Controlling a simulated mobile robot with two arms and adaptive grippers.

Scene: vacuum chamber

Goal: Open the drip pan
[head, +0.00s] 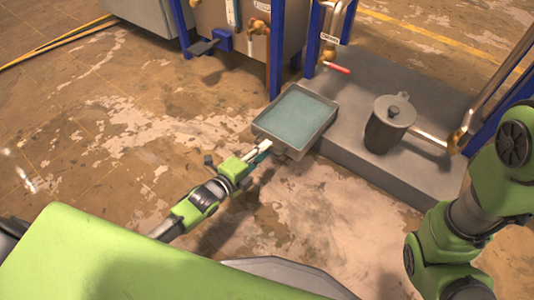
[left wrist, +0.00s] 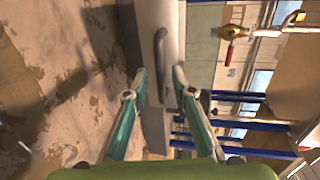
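The drip pan (head: 268,127) is a grey, shallow tray holding teal liquid, at the front left end of a grey plinth in the head view. My left gripper (head: 266,148) is low at the pan's near side. In the left wrist view, the pan's front face (left wrist: 172,18) carries a dark bar handle (left wrist: 158,50). The left gripper's fingers (left wrist: 160,76) are apart, one on each side of the handle's lower end. Nothing is clearly held, and I cannot tell whether a finger touches the handle. My right arm shows at the right of the head view; its gripper does not.
A dark lidded pot (head: 384,132) stands on the plinth (head: 350,155), with a metal pipe (head: 428,139) beside it. A red-handled valve (head: 337,68) is behind the pan. Blue posts (head: 275,60) rise at the back. The floor in front of the pan is clear.

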